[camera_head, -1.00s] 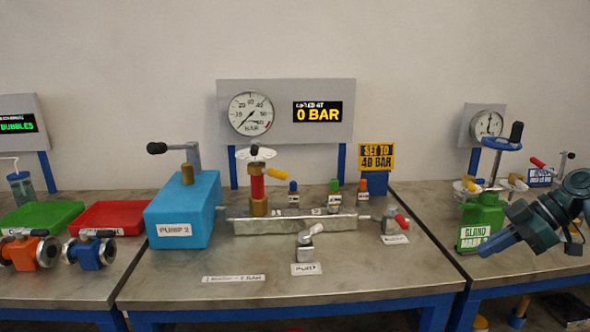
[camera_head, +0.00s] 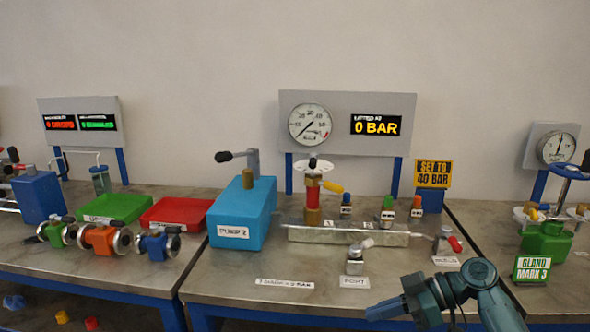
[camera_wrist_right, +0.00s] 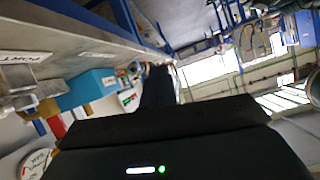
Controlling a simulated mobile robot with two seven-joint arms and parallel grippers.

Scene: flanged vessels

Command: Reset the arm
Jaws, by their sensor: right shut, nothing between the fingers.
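My right gripper (camera_head: 386,310) is low in the head view, at the front edge of the middle bench. It points left and its fingers are shut with nothing between them. The right arm comes in from the lower right corner. In the right wrist view the dark gripper body (camera_wrist_right: 170,145) fills the lower part, and the bench shows tilted behind it. The gripper is apart from the nearest labelled fitting (camera_head: 355,262), which stands behind it on the bench. My left gripper is not in view.
The middle bench holds a blue pump box (camera_head: 243,212), a manifold block (camera_head: 345,234) and a gauge panel reading 0 BAR (camera_head: 376,125). A green tray (camera_head: 115,208) and a red tray (camera_head: 176,213) lie left. A green gland vessel (camera_head: 546,242) stands right.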

